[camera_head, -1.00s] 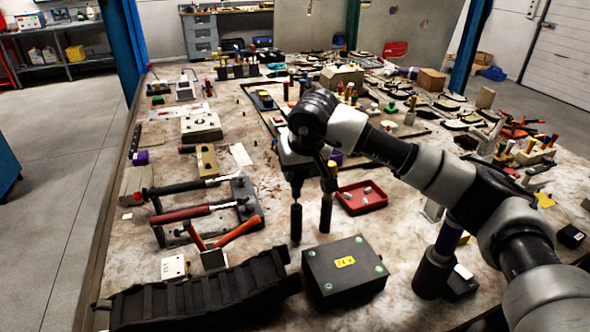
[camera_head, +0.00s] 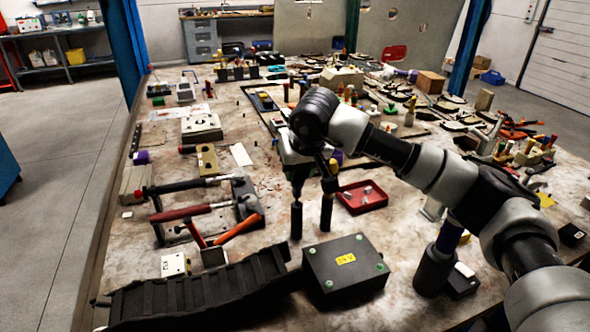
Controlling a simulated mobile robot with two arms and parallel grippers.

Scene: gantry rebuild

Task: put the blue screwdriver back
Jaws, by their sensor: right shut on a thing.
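My right gripper (camera_head: 311,180) points down over the middle of the bench, left of the red tray and behind the black box. A dark cylinder with a blue-purple upper part (camera_head: 447,238) stands at the right, beneath my right arm. My left gripper is not in view.
A black box with a yellow label (camera_head: 325,282) and a black ribbed strip (camera_head: 190,295) lie in front. Hammers and orange-handled pliers (camera_head: 238,228) rest on a rack at the left. A red tray (camera_head: 350,208) holds small parts. The back is crowded with tools.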

